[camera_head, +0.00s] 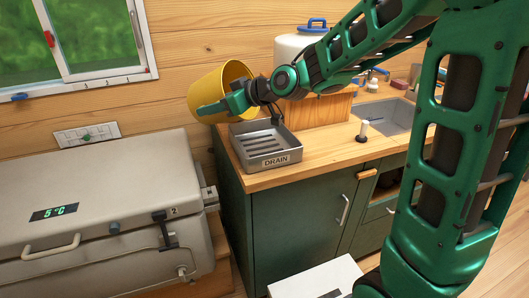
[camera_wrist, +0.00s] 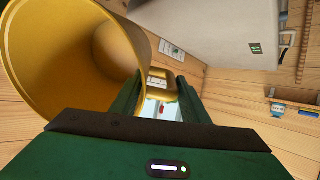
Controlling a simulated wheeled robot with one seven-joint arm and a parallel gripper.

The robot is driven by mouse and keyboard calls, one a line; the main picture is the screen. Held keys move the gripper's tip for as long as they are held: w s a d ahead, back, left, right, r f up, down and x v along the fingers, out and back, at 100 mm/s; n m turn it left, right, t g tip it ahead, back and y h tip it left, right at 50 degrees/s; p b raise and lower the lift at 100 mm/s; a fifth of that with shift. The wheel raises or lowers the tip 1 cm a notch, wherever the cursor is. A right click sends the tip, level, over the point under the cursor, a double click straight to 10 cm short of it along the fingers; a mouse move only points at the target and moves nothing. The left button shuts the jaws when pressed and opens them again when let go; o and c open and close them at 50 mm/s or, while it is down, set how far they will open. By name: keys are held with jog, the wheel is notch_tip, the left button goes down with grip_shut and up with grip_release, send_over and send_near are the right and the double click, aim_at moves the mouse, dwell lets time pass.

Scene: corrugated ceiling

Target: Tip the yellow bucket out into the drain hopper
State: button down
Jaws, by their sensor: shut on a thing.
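The yellow bucket (camera_head: 207,88) is held in the air, tilted, above and to the left of the drain hopper in the head view. My gripper (camera_head: 214,106) is shut on it at its near side. In the wrist view the bucket (camera_wrist: 72,50) fills the upper left, and its open mouth and bare-looking inner wall show. A yellow part of it sits between my gripper's fingers (camera_wrist: 160,88). The drain hopper (camera_head: 272,161) is a grey metal tray with slots and a DRAIN label, on the left end of the wooden counter. No contents are seen pouring.
A grey chest cooler (camera_head: 90,190) reading 5 °C stands left of the green cabinet (camera_head: 292,222). A white tank with a blue lid (camera_head: 298,45) stands behind the hopper. A sink (camera_head: 388,117) and small items lie to the right. The counter front is mostly clear.

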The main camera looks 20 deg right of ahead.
aim_at(204, 90)
jog(key=shift+w+a+r+g+h+b, duration=0.4)
jog(key=shift+w+a+g+h+b, duration=0.15)
jog(key=shift+g+h, duration=0.3)
jog(key=shift+w+a+r+g+h+b, duration=0.1)
jog(key=shift+w+r+g+h+b, duration=0.2)
jog(key=shift+r+g+h, duration=0.15)
jog(key=shift+w+a+r+g+h+b, duration=0.15)
jog(key=shift+r+g+h+b, duration=0.2)
jog(key=shift+r, duration=0.25)
jog(key=shift+w+a+r+g+h+b, duration=0.1)
jog(key=shift+w+r+g+h+b, duration=0.2)
jog(key=shift+r+g, duration=0.2)
jog(key=shift+w+a+f+g+h+b, duration=0.25)
jog(key=shift+w+a+g+h+b, duration=0.4)
jog(key=shift+g+h, duration=0.2)
jog(key=shift+w+a+f+g+h+b, duration=0.25)
jog(key=shift+w+a+g+h+b, duration=0.4)
jog(key=shift+w+g+h, duration=0.2)
jog(key=shift+w+a+f+g+h+b, duration=0.25)
jog(key=shift+w+a+g+h+b, duration=0.35)
jog(key=shift+g+h, duration=0.25)
